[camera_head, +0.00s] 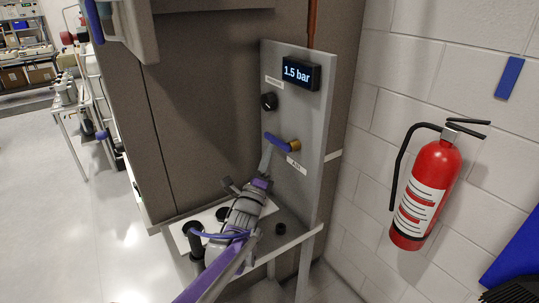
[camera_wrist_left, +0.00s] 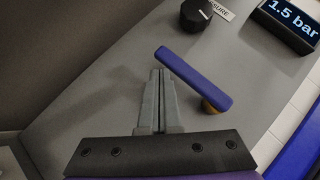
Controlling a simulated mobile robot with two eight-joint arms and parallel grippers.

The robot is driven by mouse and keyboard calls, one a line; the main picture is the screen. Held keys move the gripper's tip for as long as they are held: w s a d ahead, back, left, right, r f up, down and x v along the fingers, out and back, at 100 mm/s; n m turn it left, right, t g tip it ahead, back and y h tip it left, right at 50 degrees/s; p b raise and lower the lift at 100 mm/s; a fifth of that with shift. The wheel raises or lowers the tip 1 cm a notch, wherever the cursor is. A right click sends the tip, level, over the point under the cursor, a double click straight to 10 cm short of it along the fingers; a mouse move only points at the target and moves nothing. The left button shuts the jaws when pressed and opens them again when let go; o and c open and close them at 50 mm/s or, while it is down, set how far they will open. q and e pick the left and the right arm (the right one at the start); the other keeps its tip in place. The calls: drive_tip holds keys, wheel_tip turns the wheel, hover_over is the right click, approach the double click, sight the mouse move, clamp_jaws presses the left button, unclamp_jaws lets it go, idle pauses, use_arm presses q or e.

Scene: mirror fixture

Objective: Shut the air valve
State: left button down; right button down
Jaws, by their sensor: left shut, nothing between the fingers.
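The air valve (camera_head: 279,141) is on the grey upright panel (camera_head: 302,206), above a small label reading AIR. It has a blue lever and a brass-coloured body. In the head view the lever slopes slightly down from its left end to the brass body on the right. In the left wrist view the blue lever (camera_wrist_left: 198,80) runs diagonally, with brass (camera_wrist_left: 209,107) showing below its lower right end. My left gripper (camera_head: 266,153) is shut and empty. Its fingertips (camera_wrist_left: 158,74) are close by the lever's free left end; I cannot tell if they touch. My right gripper is not in view.
A display (camera_head: 300,73) reads 1.5 bar, and a black pressure knob (camera_head: 269,101) sits left of it. A ledge (camera_head: 295,240) with dark round parts lies below my left gripper. A red fire extinguisher (camera_head: 425,190) hangs on the right wall. A brown cabinet (camera_head: 205,110) stands left.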

use_arm(q)
drive_tip(key=shift+w+a+r, duration=0.1)
drive_tip(key=shift+r, duration=0.05)
idle(0.6)
drive_tip(key=b+v, duration=0.1)
drive_tip(key=v, duration=0.9)
drive_tip(key=shift+s, duration=0.35)
drive_tip(key=shift+f, duration=0.25)
